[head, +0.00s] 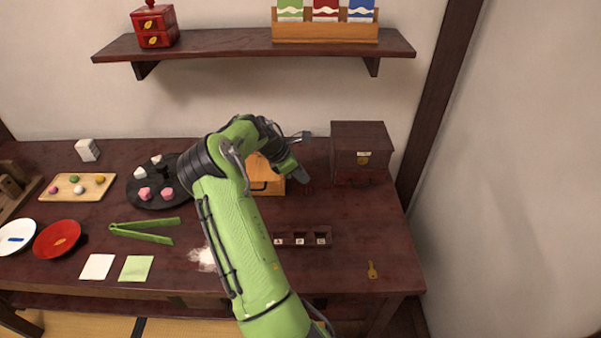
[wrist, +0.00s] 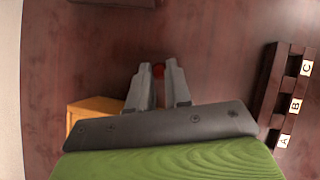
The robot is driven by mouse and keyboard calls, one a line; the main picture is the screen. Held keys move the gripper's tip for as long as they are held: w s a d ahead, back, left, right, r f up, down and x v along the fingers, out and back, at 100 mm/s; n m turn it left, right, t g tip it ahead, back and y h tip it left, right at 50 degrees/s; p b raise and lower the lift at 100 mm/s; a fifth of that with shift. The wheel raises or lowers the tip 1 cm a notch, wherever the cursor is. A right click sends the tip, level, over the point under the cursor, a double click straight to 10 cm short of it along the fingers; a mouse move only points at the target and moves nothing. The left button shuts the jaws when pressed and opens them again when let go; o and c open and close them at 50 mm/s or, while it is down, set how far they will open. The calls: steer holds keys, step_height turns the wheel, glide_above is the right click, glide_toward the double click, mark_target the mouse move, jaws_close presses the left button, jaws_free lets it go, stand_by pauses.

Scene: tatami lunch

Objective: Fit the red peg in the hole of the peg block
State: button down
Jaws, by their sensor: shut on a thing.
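My gripper (head: 301,180) is low over the back right half of the dark table, in front of the dark cabinet. In the wrist view its two fingers (wrist: 158,80) are shut on a small red thing (wrist: 159,71), which looks like the red peg. Only its rounded end shows between the fingertips; in the head view I cannot make it out clearly. A dark block with openings lettered A, B and C (head: 301,239) lies in front of the gripper. It also shows at the right of the wrist view (wrist: 272,82). I cannot tell whether it is the peg block.
An orange wooden box (head: 262,178) stands just left of the gripper, partly behind my arm. A dark cabinet (head: 360,146) stands behind to the right. A key (head: 372,270) lies at front right. Green tongs (head: 142,231) lie at left. The table right of the lettered block is mostly clear.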

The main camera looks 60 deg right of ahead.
steer(key=shift+f, duration=0.15)
steer(key=c, duration=1)
jaws_free()
steer(key=p+v, duration=0.5)
steer(key=v, duration=1)
steer(key=shift+w+r, duration=0.1)
steer(key=shift+r, duration=0.25)
steer(key=shift+a, duration=0.1)
